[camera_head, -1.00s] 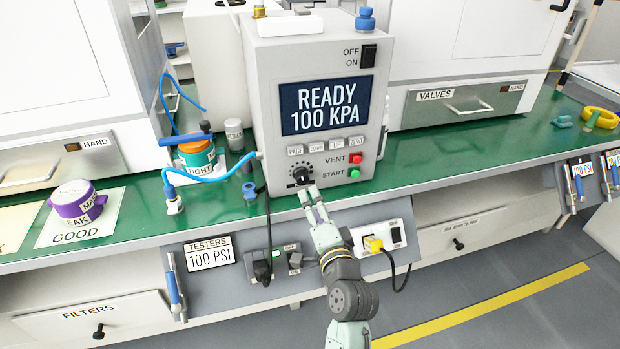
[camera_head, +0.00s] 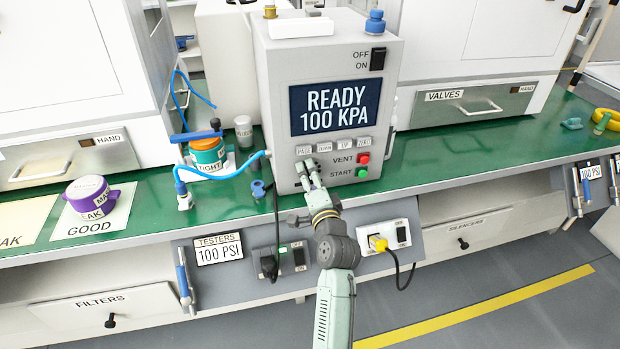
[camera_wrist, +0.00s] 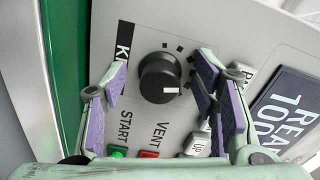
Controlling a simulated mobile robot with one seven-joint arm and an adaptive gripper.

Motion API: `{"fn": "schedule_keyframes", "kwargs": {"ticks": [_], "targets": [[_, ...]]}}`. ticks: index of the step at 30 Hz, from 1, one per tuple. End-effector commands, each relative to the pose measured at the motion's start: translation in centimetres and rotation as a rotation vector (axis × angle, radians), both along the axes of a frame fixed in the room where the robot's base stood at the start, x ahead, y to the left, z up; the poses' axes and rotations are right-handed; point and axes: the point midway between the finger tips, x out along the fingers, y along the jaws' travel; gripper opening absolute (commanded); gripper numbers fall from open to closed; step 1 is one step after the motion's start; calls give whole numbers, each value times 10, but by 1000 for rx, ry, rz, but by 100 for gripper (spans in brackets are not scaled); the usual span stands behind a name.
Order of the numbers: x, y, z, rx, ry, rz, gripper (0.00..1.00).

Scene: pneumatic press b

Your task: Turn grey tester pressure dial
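The grey tester (camera_head: 330,130) stands on the green bench, with a screen (camera_head: 330,107) reading READY 100 KPA. Its black pressure dial (camera_wrist: 160,78) shows in the wrist view with a white mark at its lower right edge. Tick marks ring the dial. My gripper (camera_wrist: 160,88) is open, with one purple-padded finger on each side of the dial. Gaps show between the pads and the dial. In the head view my gripper (camera_head: 309,172) is at the tester's lower front and hides the dial.
Red VENT (camera_head: 363,158) and green START (camera_head: 362,173) buttons sit right of the gripper, below a row of small buttons (camera_head: 333,146). A blue hose (camera_head: 230,172) runs to the tester's left side. A yellow plug (camera_head: 378,243) and power switches lie below.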

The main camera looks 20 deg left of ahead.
Motion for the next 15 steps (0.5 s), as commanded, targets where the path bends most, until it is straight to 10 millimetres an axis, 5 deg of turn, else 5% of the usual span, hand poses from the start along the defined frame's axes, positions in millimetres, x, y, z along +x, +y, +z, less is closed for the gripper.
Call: {"fn": "schedule_keyframes", "kwargs": {"ticks": [15], "targets": [[0,0,0,0,0,0,19]]}}
